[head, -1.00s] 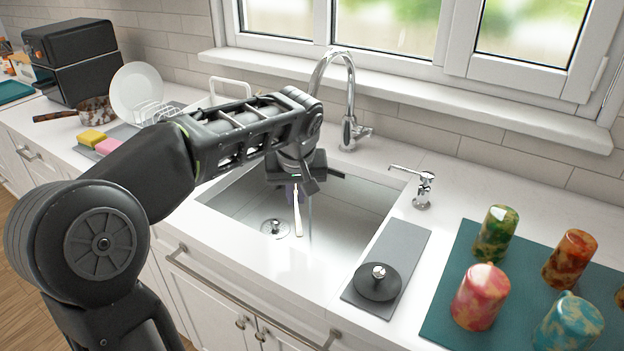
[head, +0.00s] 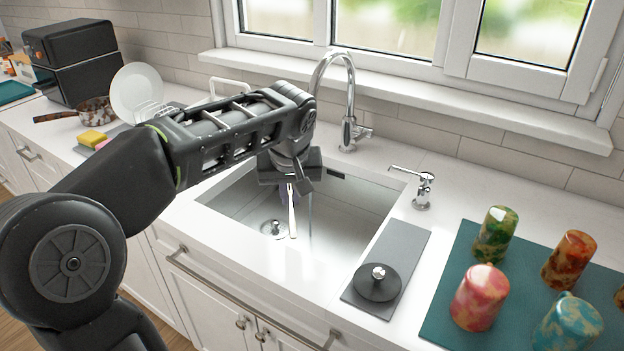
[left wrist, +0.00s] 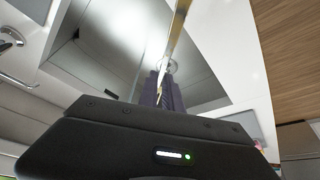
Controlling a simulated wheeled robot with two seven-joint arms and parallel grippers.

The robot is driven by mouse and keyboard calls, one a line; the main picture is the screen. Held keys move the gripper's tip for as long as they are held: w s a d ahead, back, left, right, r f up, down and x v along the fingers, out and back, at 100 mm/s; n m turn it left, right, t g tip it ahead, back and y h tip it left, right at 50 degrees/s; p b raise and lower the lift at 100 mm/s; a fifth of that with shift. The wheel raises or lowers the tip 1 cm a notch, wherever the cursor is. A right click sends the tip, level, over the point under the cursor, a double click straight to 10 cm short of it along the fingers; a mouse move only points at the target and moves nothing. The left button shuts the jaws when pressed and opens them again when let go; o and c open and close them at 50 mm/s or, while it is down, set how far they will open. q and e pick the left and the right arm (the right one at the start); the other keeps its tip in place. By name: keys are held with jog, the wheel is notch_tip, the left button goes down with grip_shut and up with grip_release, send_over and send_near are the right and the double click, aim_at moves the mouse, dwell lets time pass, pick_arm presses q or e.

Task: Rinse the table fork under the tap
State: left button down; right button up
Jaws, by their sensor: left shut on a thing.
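My left gripper (head: 289,186) is over the sink (head: 345,215), pointing down and shut on the table fork (head: 292,218). The fork hangs as a thin, pale strip below the fingers, over the basin near the drain. In the left wrist view the fork (left wrist: 177,38) extends away from the dark fingers (left wrist: 165,92). The chrome tap (head: 350,100) arches over the sink behind my gripper. The fork's top end is hidden by the gripper. My right gripper is not in view.
Several mottled cups, one red (head: 479,297), stand on a teal mat (head: 437,318). Sponges (head: 92,139) and a dish rack are at left.

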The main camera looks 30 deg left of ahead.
pick_arm(q)
jog(key=shift+s+d+r, duration=0.15)
jog(key=shift+s+r, duration=0.95)
jog(key=shift+s, duration=0.25)
